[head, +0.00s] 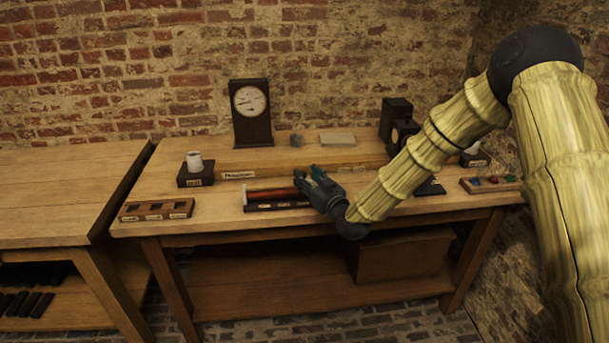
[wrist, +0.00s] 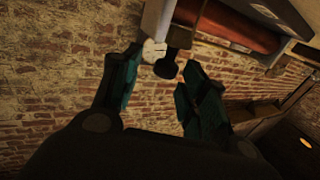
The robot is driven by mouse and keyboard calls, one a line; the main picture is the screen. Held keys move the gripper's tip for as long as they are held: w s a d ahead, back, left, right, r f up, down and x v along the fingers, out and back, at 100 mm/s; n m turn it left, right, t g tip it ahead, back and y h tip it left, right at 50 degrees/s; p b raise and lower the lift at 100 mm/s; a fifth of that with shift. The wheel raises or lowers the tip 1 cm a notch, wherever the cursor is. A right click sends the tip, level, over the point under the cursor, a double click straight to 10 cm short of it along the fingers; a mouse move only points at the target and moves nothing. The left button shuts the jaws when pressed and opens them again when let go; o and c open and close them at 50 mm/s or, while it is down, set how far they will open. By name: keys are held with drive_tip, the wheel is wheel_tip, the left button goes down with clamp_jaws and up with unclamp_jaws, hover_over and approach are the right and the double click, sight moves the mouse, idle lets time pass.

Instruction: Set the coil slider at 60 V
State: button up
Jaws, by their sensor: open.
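The coil (head: 268,194) is a reddish-brown cylinder on a dark base (head: 262,208) near the front of the bench. In the wrist view, part of the red coil (wrist: 235,32) shows at the top. A dark post with a rounded knob (wrist: 168,67), apparently the slider, sticks out from beside it. My gripper (head: 308,177) is at the coil's right part, and it hides the slider in the head view. In the wrist view, my open gripper (wrist: 164,65) has one teal fingertip on either side of the knob. Contact cannot be told. The scale marks are unreadable.
A dark-cased round dial (head: 250,101) stands at the back; its reading is too small. A labelled block with a white cup (head: 195,161) and a slotted wooden tray (head: 157,210) are to the left. A tray of coloured pieces (head: 490,183) lies right.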

drive_tip(key=v, duration=0.9)
drive_tip(key=shift+s, duration=0.2)
drive_tip(key=shift+d, duration=0.1)
drive_tip(key=s+d+f+m+g+h+p, duration=0.1)
drive_tip(key=s+d+f+m+g+h, duration=0.2)
drive_tip(key=s+f, duration=0.9)
drive_tip(key=s+d+f+g+h+p, duration=0.1)
drive_tip(key=s+d+f+g+h, duration=0.3)
drive_tip(key=s+f, duration=0.75)
drive_tip(key=s+d+f+m+g, duration=0.1)
drive_tip(key=s+d+f+g, duration=0.1)
drive_tip(key=s, duration=0.6)
drive_tip(key=s+d+f+m+g+h+p, duration=0.1)
drive_tip(key=s+d+f+g, duration=0.2)
drive_tip(key=s, duration=0.6)
drive_tip(key=s+d+f+m+g, duration=0.1)
drive_tip(key=s+d+f+g, duration=0.1)
drive_tip(key=s+f, duration=0.3)
drive_tip(key=s+g, duration=0.1)
drive_tip(key=s, duration=0.2)
drive_tip(key=shift+s+d+f+g+p, duration=0.2)
drive_tip(key=shift+d+g+p, duration=0.15)
drive_tip(key=shift+d+g, duration=0.05)
